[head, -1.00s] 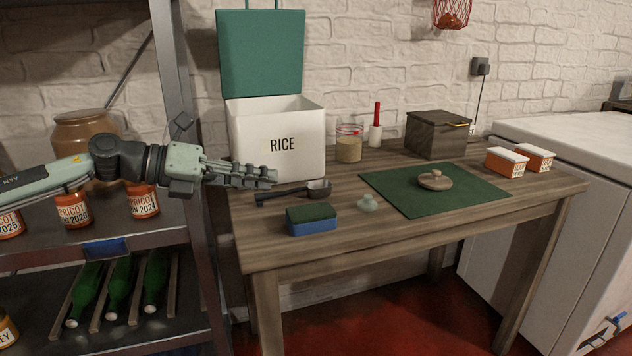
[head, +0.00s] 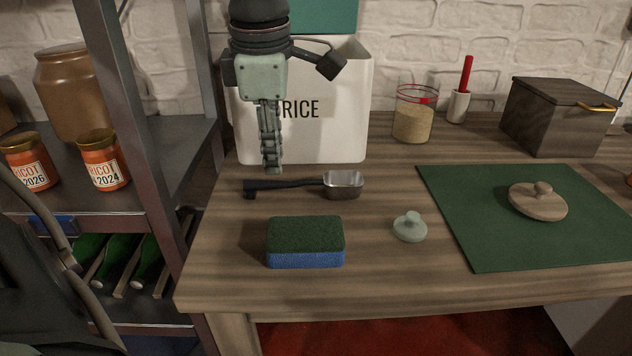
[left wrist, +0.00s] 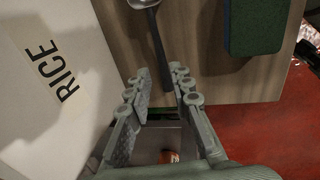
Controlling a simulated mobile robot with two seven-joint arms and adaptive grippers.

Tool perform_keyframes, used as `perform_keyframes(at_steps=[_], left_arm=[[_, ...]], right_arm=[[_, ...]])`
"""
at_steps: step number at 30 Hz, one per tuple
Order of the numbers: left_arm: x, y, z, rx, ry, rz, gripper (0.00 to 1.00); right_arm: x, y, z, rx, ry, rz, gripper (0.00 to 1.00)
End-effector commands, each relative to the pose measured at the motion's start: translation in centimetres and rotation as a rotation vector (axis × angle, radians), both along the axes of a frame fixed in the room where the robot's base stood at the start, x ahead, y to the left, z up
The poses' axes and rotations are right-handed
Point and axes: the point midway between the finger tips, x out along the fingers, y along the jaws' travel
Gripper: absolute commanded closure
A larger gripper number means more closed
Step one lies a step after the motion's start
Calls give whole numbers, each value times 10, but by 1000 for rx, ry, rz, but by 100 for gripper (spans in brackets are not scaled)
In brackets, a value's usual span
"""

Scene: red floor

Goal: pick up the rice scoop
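The rice scoop (head: 342,186) has a black handle and a metal bowl. It lies on the wooden table in front of the white RICE bin (head: 350,120), handle to the left. My left gripper (head: 271,170) points down just above the handle in the head view. In the left wrist view the scoop's handle (left wrist: 158,50) reaches toward the gap between the spread fingers of my left gripper (left wrist: 160,72). The gripper is open and empty; I cannot tell whether it touches the handle.
A green and blue sponge (head: 305,241) lies in front of the scoop. A small pale lid (head: 410,228) and a green mat (head: 470,245) are to the right. A glass jar (head: 412,124) stands behind. A metal shelf (head: 150,175) borders the left.

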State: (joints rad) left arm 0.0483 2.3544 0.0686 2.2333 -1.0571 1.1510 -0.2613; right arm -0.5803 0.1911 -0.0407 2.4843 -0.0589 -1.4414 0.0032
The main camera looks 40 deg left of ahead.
Motion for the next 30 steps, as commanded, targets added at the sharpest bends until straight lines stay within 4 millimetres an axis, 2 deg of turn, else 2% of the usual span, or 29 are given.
perform_keyframes(at_steps=[9,12,20,25,30], left_arm=[[3,4,-45,-2,2,1,79],[5,5,-54,-4,1,1,79],[6,5,-56,-5,-3,0,79],[6,5,-56,-5,-3,0,98],[6,5,-56,-5,-3,0,100]], right_arm=[[12,9,3,18,-55,20,60],[16,12,5,24,-77,28,60],[18,13,5,26,-83,30,60],[18,13,5,26,-82,30,60],[18,13,5,26,-82,30,60]])
